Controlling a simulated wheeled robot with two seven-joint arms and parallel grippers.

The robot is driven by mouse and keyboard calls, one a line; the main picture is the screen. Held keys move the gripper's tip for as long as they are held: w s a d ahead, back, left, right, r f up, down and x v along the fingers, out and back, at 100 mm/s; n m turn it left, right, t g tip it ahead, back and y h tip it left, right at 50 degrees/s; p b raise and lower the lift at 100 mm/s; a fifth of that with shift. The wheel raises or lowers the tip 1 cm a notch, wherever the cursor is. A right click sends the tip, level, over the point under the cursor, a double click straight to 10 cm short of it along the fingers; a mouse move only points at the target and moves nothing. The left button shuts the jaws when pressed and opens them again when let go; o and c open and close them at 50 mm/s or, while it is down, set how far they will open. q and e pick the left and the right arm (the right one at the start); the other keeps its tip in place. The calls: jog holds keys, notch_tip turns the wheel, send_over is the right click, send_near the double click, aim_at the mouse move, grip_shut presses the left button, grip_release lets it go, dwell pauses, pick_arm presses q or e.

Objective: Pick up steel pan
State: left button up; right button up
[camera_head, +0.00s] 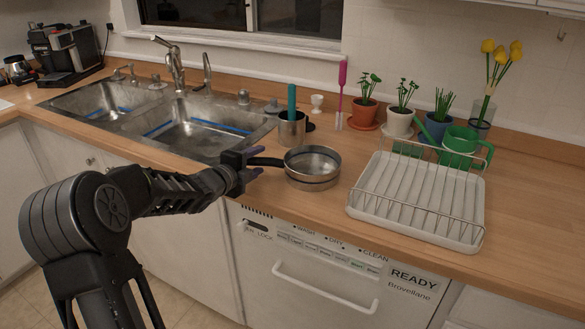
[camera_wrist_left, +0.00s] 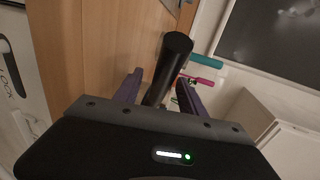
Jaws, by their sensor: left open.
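The steel pan (camera_head: 313,165) sits on the wooden counter between the sink and the dish rack, its black handle pointing left. My left gripper (camera_head: 252,163) is open at the end of that handle, with its purple-tipped fingers close around it. In the left wrist view the black handle (camera_wrist_left: 168,70) rises between the two open fingers (camera_wrist_left: 158,95); I cannot tell whether they touch it. The pan's bowl is hidden in that view. My right gripper is in neither view.
A double steel sink (camera_head: 190,125) lies left of the pan. A metal cup (camera_head: 292,128) with a teal-handled tool stands behind it. Potted plants line the wall. The counter at far right is clear.

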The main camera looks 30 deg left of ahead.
pick_arm(q)
jog(key=shift+c, duration=0.5)
grip_shut()
dwell(1.0)
